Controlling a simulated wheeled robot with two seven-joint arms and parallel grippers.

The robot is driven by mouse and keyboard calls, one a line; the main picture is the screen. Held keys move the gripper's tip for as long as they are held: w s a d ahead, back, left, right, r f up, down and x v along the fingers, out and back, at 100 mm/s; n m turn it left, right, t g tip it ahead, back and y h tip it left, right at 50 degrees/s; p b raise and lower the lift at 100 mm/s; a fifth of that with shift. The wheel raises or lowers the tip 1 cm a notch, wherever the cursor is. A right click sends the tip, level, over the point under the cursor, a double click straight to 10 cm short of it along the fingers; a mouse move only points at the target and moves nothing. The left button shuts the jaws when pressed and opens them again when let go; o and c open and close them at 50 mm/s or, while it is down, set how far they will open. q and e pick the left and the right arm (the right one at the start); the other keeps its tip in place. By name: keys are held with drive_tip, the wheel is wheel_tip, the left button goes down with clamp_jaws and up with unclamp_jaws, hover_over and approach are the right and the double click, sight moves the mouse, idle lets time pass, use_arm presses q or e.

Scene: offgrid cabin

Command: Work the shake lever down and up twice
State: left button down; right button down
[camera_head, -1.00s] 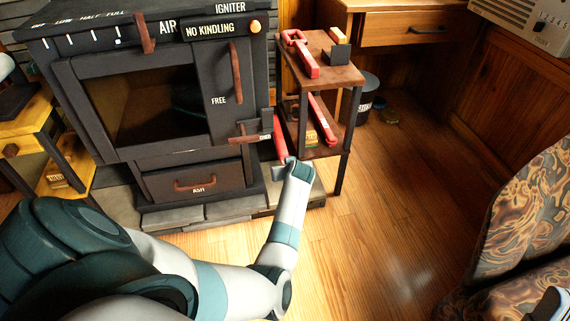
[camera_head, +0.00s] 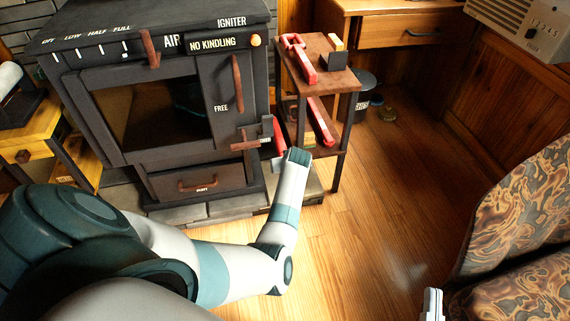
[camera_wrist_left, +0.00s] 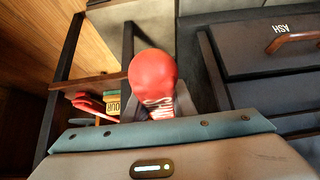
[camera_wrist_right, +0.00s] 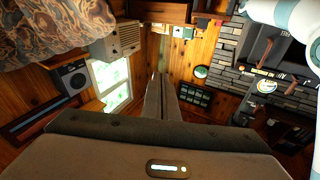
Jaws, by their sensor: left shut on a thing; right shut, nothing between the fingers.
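The shake lever (camera_head: 279,136) is a red bar at the lower right side of the black stove (camera_head: 140,160). My left gripper (camera_head: 284,161) is at its lower end, mostly hidden behind my own wrist in the head view. In the left wrist view, the lever's round red end (camera_wrist_left: 152,76) stands between the fingers of my left gripper (camera_wrist_left: 158,103), which is shut on it. My right gripper (camera_head: 433,303) is at the bottom right of the head view, away from the stove. Its fingers are together and empty in the right wrist view (camera_wrist_right: 161,88).
A small shelf (camera_head: 333,75) with red tools stands close to the right of the stove. The ash drawer (camera_head: 200,182) is shut. A dark bucket (camera_head: 364,92) stands behind the shelf. A patterned seat (camera_head: 520,220) fills the right side. The floor (camera_head: 375,200) between is clear.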

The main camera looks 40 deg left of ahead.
use_arm(q)
drive_tip(key=shift+w+a+r, duration=0.15)
drive_tip(key=shift+r, duration=0.15)
drive_tip(key=c, duration=1.7)
unclamp_jaws()
drive_tip(key=shift+o, duration=1.1)
drive_tip(key=shift+f, duration=0.15)
